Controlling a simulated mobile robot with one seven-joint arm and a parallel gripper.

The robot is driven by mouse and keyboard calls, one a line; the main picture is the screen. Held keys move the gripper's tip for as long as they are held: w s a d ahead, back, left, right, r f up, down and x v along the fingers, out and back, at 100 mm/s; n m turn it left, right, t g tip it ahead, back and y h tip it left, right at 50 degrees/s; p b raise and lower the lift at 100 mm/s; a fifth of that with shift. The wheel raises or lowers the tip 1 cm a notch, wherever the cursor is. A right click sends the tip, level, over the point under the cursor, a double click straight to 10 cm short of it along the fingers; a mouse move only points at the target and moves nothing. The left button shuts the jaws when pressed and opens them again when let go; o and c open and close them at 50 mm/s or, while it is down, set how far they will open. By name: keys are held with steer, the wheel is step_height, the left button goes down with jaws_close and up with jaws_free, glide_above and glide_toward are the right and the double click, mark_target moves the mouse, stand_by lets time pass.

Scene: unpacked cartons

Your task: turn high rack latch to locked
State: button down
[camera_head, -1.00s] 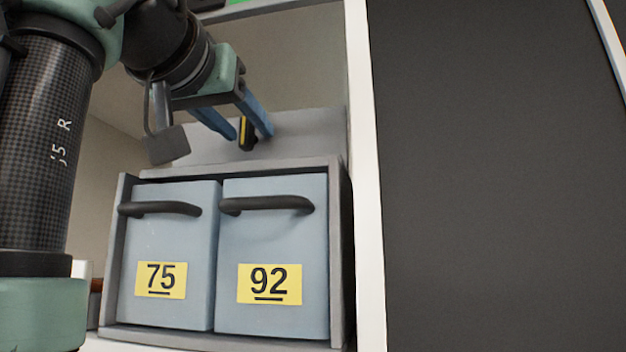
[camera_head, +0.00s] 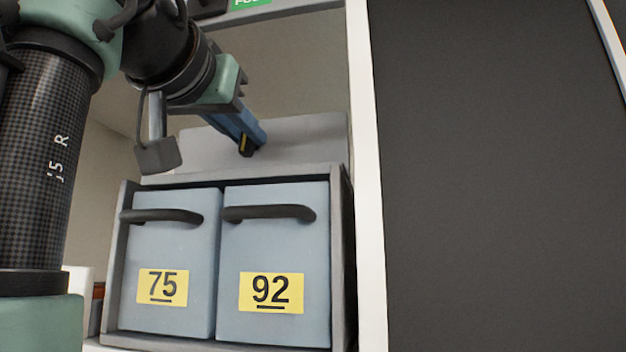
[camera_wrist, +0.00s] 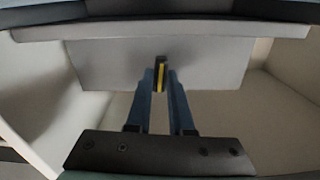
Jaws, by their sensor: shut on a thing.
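The latch (camera_head: 246,147) is a small black handle with a yellow stripe on a grey plate (camera_head: 310,135) above the two drawers. In the wrist view the latch (camera_wrist: 160,75) stands out from the plate, its yellow stripe running lengthwise. My gripper (camera_head: 250,137) has blue fingers and is shut on the latch. In the wrist view its fingertips (camera_wrist: 161,80) lie on either side of the latch. The fingers hide part of the latch in the head view. I cannot read any lock marking on the plate.
Two blue-grey drawers with black handles, labelled 75 (camera_head: 162,287) and 92 (camera_head: 271,292), sit in a grey cabinet just below. A white upright (camera_head: 366,180) and a large dark panel (camera_head: 490,180) stand to the right. A shelf edge with a green label (camera_head: 251,3) is above.

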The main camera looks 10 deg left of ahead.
steer(key=m+p, duration=0.2)
steer(key=m, duration=0.2)
steer(key=shift+r, duration=0.1)
steer(key=m+p, duration=0.2)
steer(key=m, duration=0.2)
steer(key=shift+m, duration=0.4)
steer(key=m+p, duration=0.1)
steer(key=m, duration=0.3)
steer(key=shift+d+p, duration=0.15)
steer(key=shift+p, duration=0.15)
steer(key=shift+f+m+p, duration=0.15)
steer(key=shift+m+p, duration=0.15)
steer(key=shift+m, duration=0.65)
steer(key=shift+f+m+p, duration=0.1)
steer(key=shift+m+p, duration=0.15)
steer(key=shift+m, duration=0.7)
steer(key=c, duration=0.8)
jaws_free()
steer(key=shift+f, duration=0.1)
steer(key=shift+d, duration=0.1)
